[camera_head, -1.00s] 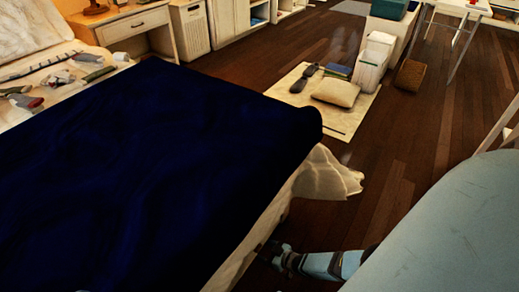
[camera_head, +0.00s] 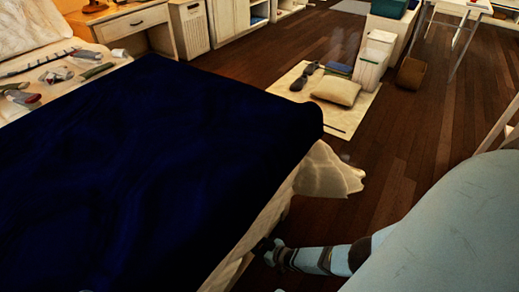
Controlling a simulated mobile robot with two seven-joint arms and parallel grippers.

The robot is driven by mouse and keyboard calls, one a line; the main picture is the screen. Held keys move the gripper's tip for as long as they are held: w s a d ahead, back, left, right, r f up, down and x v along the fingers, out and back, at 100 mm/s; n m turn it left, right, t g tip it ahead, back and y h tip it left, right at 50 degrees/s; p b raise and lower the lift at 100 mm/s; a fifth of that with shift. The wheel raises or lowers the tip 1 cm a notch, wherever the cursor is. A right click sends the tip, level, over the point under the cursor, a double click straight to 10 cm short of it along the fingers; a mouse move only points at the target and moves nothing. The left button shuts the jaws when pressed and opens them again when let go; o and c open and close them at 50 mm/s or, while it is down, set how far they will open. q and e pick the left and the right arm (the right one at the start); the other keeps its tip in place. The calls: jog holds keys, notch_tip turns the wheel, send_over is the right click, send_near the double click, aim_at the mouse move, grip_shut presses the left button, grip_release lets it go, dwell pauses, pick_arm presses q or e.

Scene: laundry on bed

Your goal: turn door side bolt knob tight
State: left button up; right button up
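A bed with a dark blue cover (camera_head: 160,170) fills the left and middle. Its pale side (camera_head: 262,222) runs down toward the bottom of the view. My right gripper (camera_head: 266,250) is low in the picture, close beside this lower side of the bed. It is small and dark, so I cannot tell whether its fingers are open or shut, or whether it touches anything. No bolt knob or door can be made out; the area around the gripper is in shadow. My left gripper is not in view.
A pale cloth (camera_head: 328,172) hangs off the bed's corner. A light mat (camera_head: 345,125) on the wooden floor holds a cushion (camera_head: 336,90) and dark shoes (camera_head: 305,76). A brown basket (camera_head: 411,73) stands beyond it. Bare floor (camera_head: 420,135) lies right of the mat.

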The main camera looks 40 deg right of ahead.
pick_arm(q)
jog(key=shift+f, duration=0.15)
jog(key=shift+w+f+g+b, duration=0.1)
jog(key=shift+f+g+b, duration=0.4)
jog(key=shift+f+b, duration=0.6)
pick_arm(e)
jog(key=shift+d+f+m+y, duration=0.15)
jog(key=shift+f+m+y, duration=0.05)
jog(key=shift+m+y, duration=0.45)
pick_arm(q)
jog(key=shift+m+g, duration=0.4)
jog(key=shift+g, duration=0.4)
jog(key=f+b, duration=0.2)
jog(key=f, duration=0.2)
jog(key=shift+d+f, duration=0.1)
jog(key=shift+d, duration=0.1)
pick_arm(e)
jog(key=shift+m+y, duration=0.75)
jog(key=shift+m, duration=0.5)
pick_arm(q)
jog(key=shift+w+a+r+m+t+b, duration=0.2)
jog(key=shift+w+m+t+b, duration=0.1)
jog(key=shift+b, duration=0.35)
pick_arm(e)
jog(key=shift+m+y, duration=0.3)
jog(key=shift+m, duration=0.2)
jog(key=shift+d+r, duration=0.1)
jog(key=o, duration=0.9)
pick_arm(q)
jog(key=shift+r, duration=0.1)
